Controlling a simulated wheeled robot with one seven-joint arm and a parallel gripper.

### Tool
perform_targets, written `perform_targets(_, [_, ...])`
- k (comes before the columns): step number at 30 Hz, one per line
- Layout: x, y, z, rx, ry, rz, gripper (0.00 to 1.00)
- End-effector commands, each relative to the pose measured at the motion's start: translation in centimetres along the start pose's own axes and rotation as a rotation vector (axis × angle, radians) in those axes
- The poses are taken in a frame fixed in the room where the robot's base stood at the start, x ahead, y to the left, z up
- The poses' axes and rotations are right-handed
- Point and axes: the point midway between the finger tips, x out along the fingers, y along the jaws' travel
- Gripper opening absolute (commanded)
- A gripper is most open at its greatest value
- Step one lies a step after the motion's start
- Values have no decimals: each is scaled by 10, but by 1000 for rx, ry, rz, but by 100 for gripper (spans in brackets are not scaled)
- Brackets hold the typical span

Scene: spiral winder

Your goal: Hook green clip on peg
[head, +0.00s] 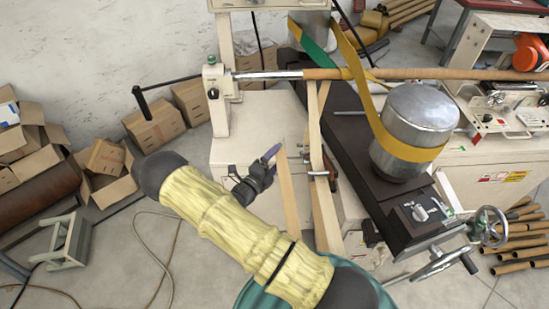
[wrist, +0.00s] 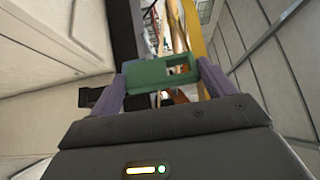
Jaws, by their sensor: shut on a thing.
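A green clip (wrist: 160,74) with a rectangular opening near its right end is held between the two purple fingers of my gripper (wrist: 159,83) in the wrist view. The fingers press on its left and right ends. In the head view my gripper (head: 272,152) is left of the upright wooden strips, near the front of the pale machine, and only a purple finger shows clearly. The clip cannot be made out there. I cannot pick out the peg with certainty in either view.
A metal drum (head: 417,115) with a yellow belt (head: 372,112) stands on the dark machine bed to the right. A long brown tube (head: 420,73) runs across the back. Wooden strips (head: 322,190) stand beside my gripper. Cardboard boxes (head: 155,122) lie at left; open floor is at lower left.

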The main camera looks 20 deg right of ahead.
Motion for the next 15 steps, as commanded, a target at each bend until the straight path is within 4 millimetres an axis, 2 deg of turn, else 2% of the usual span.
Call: perform_targets(15, [10,1,-12,1,7,0,60])
